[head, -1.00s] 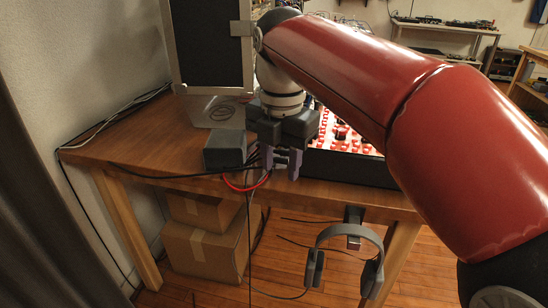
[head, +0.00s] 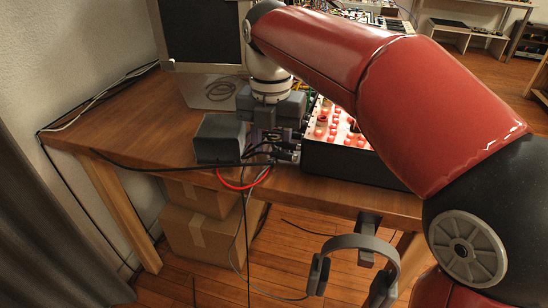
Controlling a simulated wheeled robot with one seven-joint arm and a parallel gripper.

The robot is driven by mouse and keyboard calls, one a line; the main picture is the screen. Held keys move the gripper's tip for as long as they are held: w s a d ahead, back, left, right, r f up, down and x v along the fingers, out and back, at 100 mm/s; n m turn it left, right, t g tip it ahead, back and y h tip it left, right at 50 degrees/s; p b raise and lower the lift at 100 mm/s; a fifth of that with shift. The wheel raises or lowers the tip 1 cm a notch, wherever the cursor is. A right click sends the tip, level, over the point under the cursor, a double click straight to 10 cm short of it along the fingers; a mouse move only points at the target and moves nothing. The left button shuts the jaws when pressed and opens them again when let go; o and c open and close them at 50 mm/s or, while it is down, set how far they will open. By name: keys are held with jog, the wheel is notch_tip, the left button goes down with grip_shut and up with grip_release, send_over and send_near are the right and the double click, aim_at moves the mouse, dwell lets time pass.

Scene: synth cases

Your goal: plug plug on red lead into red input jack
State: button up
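The red lead (head: 243,186) hangs in a loop over the table's front edge, below the grey box. Its upper end runs up among dark leads, and I cannot make out its plug. My gripper (head: 270,138) points down between the grey box and the synth case (head: 345,166). Its fingers are dark and partly hidden behind black leads and plugs (head: 284,152). I cannot tell whether they are open or hold anything. The case has a white panel with red knobs (head: 327,122), partly covered by my arm. I cannot pick out the red input jack.
A grey box (head: 219,138) stands just left of my gripper. Black leads cross the front of the wooden table (head: 130,128). A dark panel in a pale frame (head: 203,32) stands behind. Headphones (head: 352,250) hang below the front edge. The table's left part is mostly clear.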

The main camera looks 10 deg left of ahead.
jog(key=shift+f, duration=0.95)
jog(key=shift+c, duration=0.3)
grip_shut()
jog(key=shift+r, duration=0.15)
